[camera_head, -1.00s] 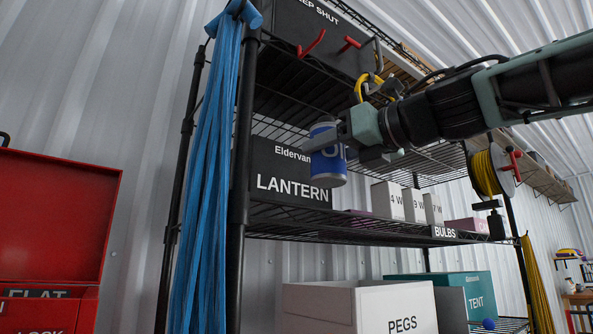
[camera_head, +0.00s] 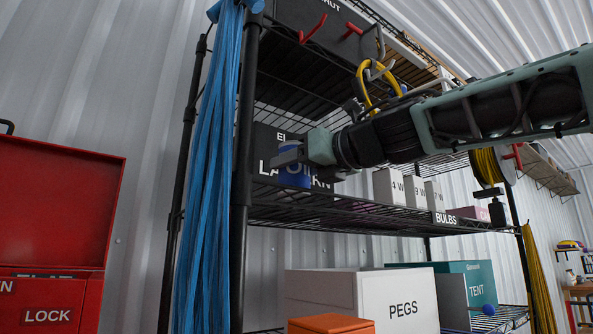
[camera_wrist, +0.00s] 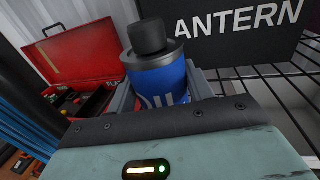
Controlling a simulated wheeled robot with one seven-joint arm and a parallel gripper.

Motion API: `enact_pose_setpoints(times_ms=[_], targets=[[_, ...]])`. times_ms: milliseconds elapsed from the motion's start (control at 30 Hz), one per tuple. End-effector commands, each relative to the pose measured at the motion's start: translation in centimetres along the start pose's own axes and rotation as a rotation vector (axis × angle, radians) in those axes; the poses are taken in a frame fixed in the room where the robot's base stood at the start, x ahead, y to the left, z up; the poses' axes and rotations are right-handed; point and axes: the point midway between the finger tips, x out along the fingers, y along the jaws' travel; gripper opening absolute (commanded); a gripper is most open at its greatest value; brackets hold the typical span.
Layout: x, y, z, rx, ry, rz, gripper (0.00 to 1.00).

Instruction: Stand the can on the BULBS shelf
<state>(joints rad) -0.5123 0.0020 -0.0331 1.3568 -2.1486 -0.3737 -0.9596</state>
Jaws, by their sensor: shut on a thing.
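The can (camera_head: 294,177) is blue with white letters, and in the wrist view the can (camera_wrist: 156,82) shows a dark cap and a grey top. My gripper (camera_head: 290,160) is shut on it, with the can between the fingers (camera_wrist: 160,88). The can is roughly upright, in front of the LANTERN box. The BULBS shelf (camera_head: 330,217) is a black wire shelf with a BULBS label (camera_head: 445,218) on its front edge. The can's bottom is close to the shelf's level; I cannot tell whether it touches the wires.
The LANTERN box (camera_head: 322,183) stands behind the can. Small white boxes (camera_head: 389,187) stand further right on the same shelf. A black post (camera_head: 243,130) and blue hanging strands (camera_head: 208,170) are at left. A red toolbox (camera_head: 55,210) is open at far left.

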Motion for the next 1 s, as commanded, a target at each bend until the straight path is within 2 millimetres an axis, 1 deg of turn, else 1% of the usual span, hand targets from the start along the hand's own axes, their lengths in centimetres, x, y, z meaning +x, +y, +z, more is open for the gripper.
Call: enact_pose_setpoints(times_ms=[33, 67, 100, 367, 467, 567, 667, 800, 900, 1000], targets=[[0.1, 0.0, -0.1, 0.001, 0.002, 0.0, 0.54], [0.1, 0.0, -0.1, 0.001, 0.002, 0.0, 0.63], [0.1, 0.0, -0.1, 0.0, 0.002, 0.0, 0.73], [0.0, 0.0, 0.0, 0.0, 0.002, 0.0, 0.73], [-0.4, -0.1, 0.0, 0.0, 0.001, -0.001, 0.73], [-1.6, -0.1, 0.0, 0.0, 0.0, -0.002, 0.73], [-3.5, -0.1, 0.0, -0.001, -0.002, -0.003, 0.73], [-6.5, -0.1, 0.0, -0.001, -0.002, -0.004, 0.73], [-8.5, -0.1, 0.0, 0.0, -0.001, -0.004, 0.73], [-10.1, -0.1, 0.0, 0.0, 0.0, -0.002, 0.73]])
